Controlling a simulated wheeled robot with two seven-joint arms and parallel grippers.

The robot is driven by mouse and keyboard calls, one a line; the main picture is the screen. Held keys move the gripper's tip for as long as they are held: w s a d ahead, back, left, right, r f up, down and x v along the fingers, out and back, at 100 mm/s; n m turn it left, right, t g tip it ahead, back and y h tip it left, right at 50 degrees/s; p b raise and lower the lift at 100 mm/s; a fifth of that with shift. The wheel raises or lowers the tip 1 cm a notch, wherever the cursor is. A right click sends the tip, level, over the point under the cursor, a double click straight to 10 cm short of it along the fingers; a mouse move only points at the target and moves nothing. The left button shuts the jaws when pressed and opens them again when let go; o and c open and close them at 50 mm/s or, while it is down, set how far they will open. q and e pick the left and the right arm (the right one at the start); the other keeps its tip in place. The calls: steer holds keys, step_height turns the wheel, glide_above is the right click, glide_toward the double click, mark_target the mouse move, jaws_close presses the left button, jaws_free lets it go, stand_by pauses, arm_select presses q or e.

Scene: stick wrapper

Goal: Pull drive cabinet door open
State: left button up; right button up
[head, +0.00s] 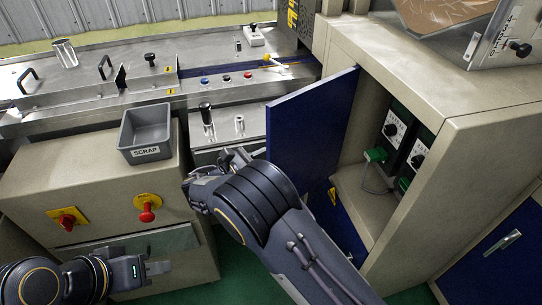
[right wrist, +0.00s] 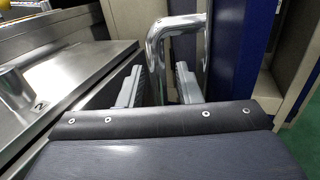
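The drive cabinet (head: 470,95) is a beige box on the right in the head view. Its dark blue door (head: 312,125) stands swung open, showing the inside. In the right wrist view, the door's bent metal handle (right wrist: 156,50) runs down between the fingers of my right gripper (right wrist: 158,88). These fingers are apart, with a gap beside the bar. In the head view my right arm hides much of that gripper, left of the door. My left gripper (head: 160,275) is low at the left, empty, its fingers seeming apart.
Green connectors (head: 375,155) and dial units (head: 393,128) sit inside the cabinet. A grey SCRAP bin (head: 146,130) stands on a beige box with a red knob (head: 147,214) and a red switch (head: 68,220). A steel machine bed (head: 230,92) runs behind. Green floor shows below.

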steer(key=shift+a, duration=0.1)
steer(key=v, duration=0.7)
steer(key=shift+s+a, duration=0.25)
